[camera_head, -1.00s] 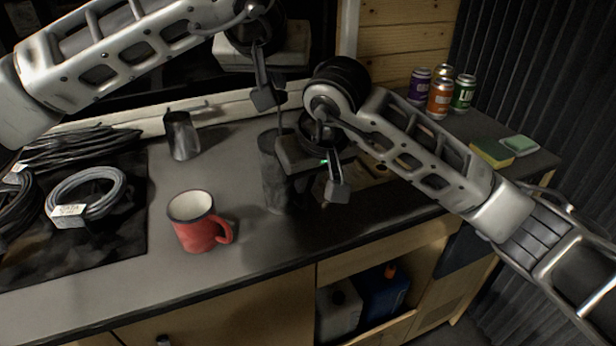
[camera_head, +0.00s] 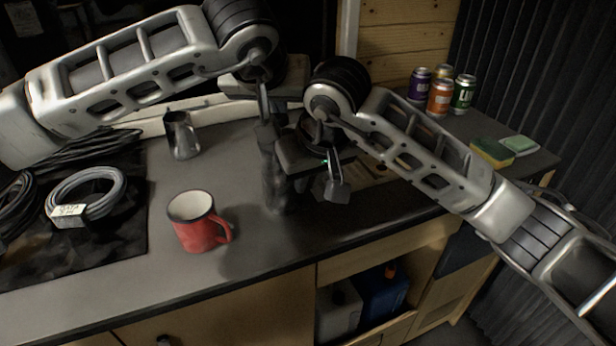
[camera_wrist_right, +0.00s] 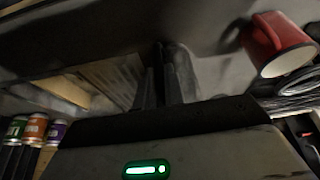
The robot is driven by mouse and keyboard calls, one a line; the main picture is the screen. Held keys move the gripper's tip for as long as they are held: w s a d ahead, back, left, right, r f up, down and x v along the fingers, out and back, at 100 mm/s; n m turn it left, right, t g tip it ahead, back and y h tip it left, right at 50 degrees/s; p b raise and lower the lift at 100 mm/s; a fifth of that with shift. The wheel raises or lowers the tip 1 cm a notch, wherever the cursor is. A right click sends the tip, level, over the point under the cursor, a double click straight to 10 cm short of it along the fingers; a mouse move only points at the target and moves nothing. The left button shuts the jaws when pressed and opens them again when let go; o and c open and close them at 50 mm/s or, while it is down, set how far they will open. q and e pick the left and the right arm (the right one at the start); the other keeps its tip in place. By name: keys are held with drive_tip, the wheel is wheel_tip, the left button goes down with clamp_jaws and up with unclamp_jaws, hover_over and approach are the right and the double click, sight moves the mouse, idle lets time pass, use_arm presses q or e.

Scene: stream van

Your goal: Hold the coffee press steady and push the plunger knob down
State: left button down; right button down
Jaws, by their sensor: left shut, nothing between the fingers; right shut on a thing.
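The coffee press (camera_head: 275,190) is a dark, glassy cylinder standing upright on the counter, partly hidden by my right gripper. My left gripper (camera_head: 267,137) is shut and empty, its tips pointing down at the top of the press. The plunger knob is hidden there, and I cannot tell whether the tips touch it. My right gripper (camera_head: 304,180) is low on the right side of the press and shut on it. In the right wrist view the fingers (camera_wrist_right: 160,88) reach to the greyish press body (camera_wrist_right: 183,72).
A red mug (camera_head: 197,222) stands left of the press, close to the counter front. A metal pitcher (camera_head: 182,136) is behind it. Coiled cables (camera_head: 85,195) lie on a dark mat at left. Several cans (camera_head: 440,97) and sponges (camera_head: 492,152) sit at right.

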use_arm(q)
drive_tip(key=shift+f, duration=0.3)
drive_tip(key=shift+r, duration=2.6)
use_arm(e)
drive_tip(key=c, duration=1.4)
unclamp_jaws()
